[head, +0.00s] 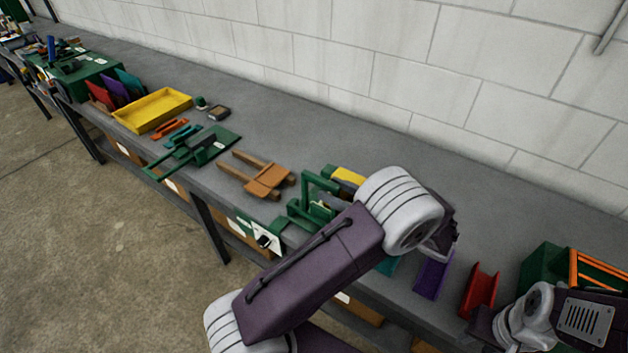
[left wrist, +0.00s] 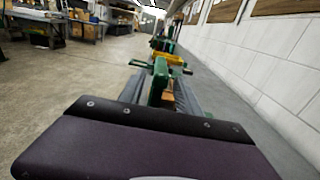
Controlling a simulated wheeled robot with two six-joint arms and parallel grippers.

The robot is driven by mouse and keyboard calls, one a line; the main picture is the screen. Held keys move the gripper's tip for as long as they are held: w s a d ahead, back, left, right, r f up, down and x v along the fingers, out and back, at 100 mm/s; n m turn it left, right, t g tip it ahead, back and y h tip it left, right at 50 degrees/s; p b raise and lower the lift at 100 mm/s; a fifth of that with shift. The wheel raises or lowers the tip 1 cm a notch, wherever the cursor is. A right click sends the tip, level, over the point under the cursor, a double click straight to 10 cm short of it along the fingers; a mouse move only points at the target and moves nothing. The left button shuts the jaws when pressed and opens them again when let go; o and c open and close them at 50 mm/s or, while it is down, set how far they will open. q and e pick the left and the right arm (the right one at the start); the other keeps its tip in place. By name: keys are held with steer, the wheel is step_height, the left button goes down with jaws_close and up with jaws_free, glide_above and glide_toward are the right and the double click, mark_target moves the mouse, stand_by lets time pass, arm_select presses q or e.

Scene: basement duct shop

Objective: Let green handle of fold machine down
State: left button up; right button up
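The fold machine (head: 318,207) is green and stands at the table's front edge in the head view. Its green handle (head: 320,180) is a frame standing up above the base. The handle also shows in the left wrist view (left wrist: 158,78), straight ahead. My left gripper (left wrist: 160,90) seems open, with a grey finger on each side of the handle. I cannot tell whether they touch it. In the head view my left arm hides this gripper and part of the machine. My right arm shows at the bottom right, but its fingertips are not clear.
Left of the machine lie an orange-brown wooden piece (head: 265,182), a green tool (head: 205,148) and a yellow tray (head: 152,109). To the right stand a purple channel (head: 433,275), a red channel (head: 481,291) and a green box (head: 541,268). The table behind is clear to the wall.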

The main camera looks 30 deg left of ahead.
mark_target(313, 181)
arm_select(q)
steer(key=a+p, duration=0.1)
steer(key=a, duration=0.4)
steer(key=shift+w+a+r, duration=0.1)
steer(key=shift+a+r, duration=0.05)
steer(key=shift+a, duration=0.05)
steer(key=shift+w+a, duration=0.1)
steer(key=shift+a, duration=0.4)
jaws_close()
stand_by(0.6)
